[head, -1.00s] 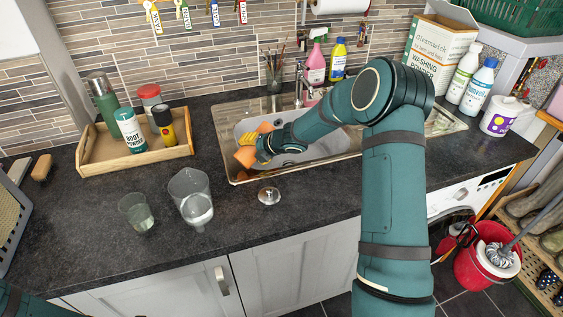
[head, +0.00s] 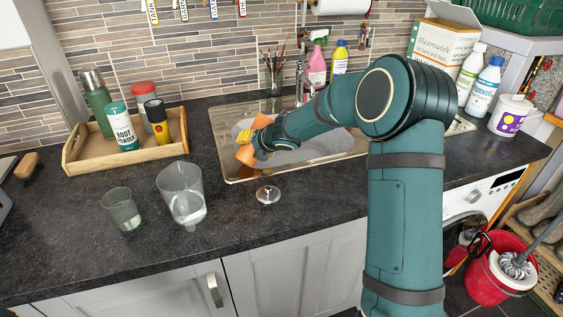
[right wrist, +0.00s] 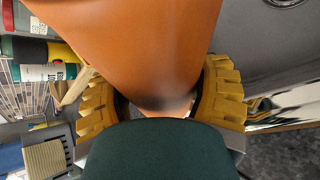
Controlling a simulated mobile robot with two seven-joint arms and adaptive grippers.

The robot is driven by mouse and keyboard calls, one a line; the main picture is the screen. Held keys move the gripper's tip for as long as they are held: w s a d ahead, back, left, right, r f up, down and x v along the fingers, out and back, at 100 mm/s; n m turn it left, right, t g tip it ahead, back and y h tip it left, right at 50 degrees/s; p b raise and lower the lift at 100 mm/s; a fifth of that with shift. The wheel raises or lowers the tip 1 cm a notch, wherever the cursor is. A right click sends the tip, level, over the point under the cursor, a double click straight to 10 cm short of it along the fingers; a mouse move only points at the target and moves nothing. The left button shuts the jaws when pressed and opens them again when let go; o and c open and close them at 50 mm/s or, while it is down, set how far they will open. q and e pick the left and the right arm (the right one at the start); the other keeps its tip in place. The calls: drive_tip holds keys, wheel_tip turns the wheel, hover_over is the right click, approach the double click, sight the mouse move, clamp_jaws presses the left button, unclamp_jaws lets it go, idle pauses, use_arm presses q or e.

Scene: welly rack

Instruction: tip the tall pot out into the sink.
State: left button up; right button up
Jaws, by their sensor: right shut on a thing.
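The tall pot, which looks to be the orange vessel (head: 245,154), is at the left end of the steel sink (head: 231,172). My right gripper (head: 250,138), with yellow finger pads, is shut around it. The pot looks tilted; the gripper hides its middle, and I cannot see its contents. In the right wrist view the orange pot wall (right wrist: 130,45) fills the space between the two yellow fingers of the right gripper (right wrist: 160,100). The pot's mouth is not clear in either view. My left gripper is not in view.
A clear jug (head: 182,196) and a glass (head: 121,210) stand on the dark worktop left of the sink. A small round metal piece (head: 268,194) lies before it. A wooden tray (head: 84,167) holds bottles. A jar of brushes (head: 273,82) stands behind the sink.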

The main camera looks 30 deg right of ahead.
drive_tip(key=shift+f+b, duration=0.1)
drive_tip(key=shift+b, duration=0.2)
drive_tip(key=shift+w+f+p, duration=0.1)
drive_tip(key=shift+p, duration=0.25)
drive_tip(key=shift+d+h, duration=0.1)
drive_tip(key=shift+h, duration=0.2)
drive_tip(key=shift+d+n, duration=0.1)
drive_tip(key=shift+n, duration=0.2)
drive_tip(key=shift+t+h+b, duration=0.3)
drive_tip(key=shift+h+b, duration=0.1)
drive_tip(key=shift+b, duration=0.05)
drive_tip(key=shift+w+a+r+n+t+h, duration=0.1)
drive_tip(key=shift+a+r+n+t+h, duration=0.3)
drive_tip(key=shift+n+h, duration=0.45)
drive_tip(key=shift+a+r+n+t+h, duration=0.15)
drive_tip(key=shift+r+n+t+h, duration=0.15)
drive_tip(key=shift+n+h, duration=0.3)
drive_tip(key=shift+a+r+n+t+h, duration=0.15)
drive_tip(key=shift+r+n+t+h, duration=0.1)
drive_tip(key=shift+n+h, duration=0.25)
